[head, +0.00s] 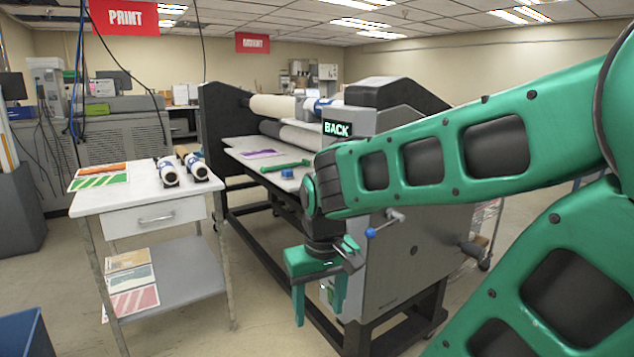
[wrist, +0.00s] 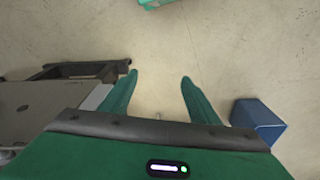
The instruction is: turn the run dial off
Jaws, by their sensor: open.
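The grey laminator (head: 400,262) stands right of centre in the head view, with a lit sign reading BACK (head: 337,129) on its upper end. I cannot make out the run dial; my arm covers much of the machine's upper side. A lever with a blue knob (head: 370,232) sticks out from the side panel, close to my wrist. My gripper (head: 320,312) hangs pointing down in front of the machine, open and empty. In the wrist view my gripper (wrist: 159,76) has its fingers apart above bare floor.
A white side table (head: 150,196) with rolls and printed sheets stands at left. A green tool (head: 286,165) and a small blue object (head: 287,173) lie on the laminator's bed. A blue box (wrist: 257,125) is right of the fingers; a black frame (wrist: 85,70) is left. Floor between is clear.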

